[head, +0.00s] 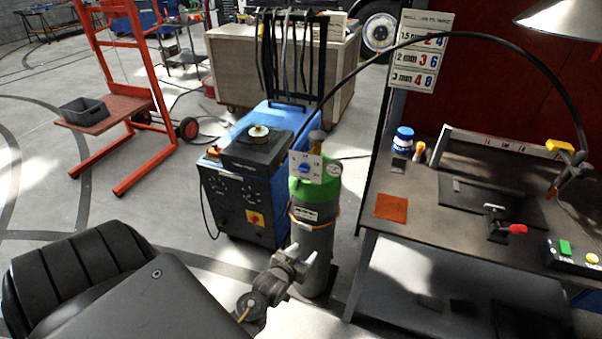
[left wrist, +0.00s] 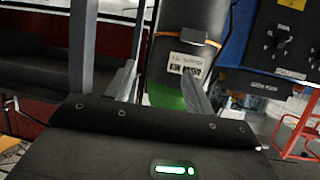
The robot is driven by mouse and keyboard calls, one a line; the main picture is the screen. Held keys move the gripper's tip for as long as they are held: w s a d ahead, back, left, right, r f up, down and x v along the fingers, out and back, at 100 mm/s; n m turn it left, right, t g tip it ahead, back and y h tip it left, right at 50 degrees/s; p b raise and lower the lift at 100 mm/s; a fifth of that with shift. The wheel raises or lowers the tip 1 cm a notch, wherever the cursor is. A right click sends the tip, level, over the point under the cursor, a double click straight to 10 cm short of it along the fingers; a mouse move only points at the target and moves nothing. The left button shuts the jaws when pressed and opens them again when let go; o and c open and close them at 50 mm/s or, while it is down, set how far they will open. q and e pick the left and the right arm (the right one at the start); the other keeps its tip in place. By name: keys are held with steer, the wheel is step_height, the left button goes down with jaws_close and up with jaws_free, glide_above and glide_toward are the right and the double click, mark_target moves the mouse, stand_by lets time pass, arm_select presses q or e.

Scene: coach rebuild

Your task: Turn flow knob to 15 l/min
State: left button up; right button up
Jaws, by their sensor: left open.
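The flow knob (head: 304,168) is a small blue knob on a pale panel (head: 317,160) at the top of a gas cylinder. The cylinder (head: 313,238) is grey with a green shoulder (head: 312,190) and stands upright. My left gripper (head: 301,254) is open and empty, below the knob and in front of the cylinder's lower body. In the left wrist view, the cylinder (left wrist: 187,40) appears upside down beyond the two spread fingers (left wrist: 160,88), with its label showing. The knob cannot be made out there. My right gripper is not in view.
A blue and black welding machine (head: 240,205) stands left of the cylinder. A dark workbench (head: 440,215) with tools stands close on the right. A black hose (head: 365,55) arches from the cylinder's area over the bench. A red trolley (head: 110,105) is farther left.

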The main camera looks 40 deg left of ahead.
mark_target(302, 170)
arm_select(q)
steer(key=a+r+n+t+y, duration=0.1)
steer(key=a+r+t+y, duration=0.15)
steer(key=r, duration=0.85)
steer(key=a+r+n+t+y, duration=0.1)
steer(key=a+r, duration=0.2)
steer(key=r, duration=0.8)
steer(key=shift+h, duration=0.25)
steer(key=p+x, duration=0.3)
steer(key=x, duration=0.7)
steer(key=shift+a, duration=0.1)
steer(key=shift+w+a, duration=0.25)
steer(key=shift+w, duration=0.4)
steer(key=shift+c, duration=0.3)
steer(key=c, duration=0.9)
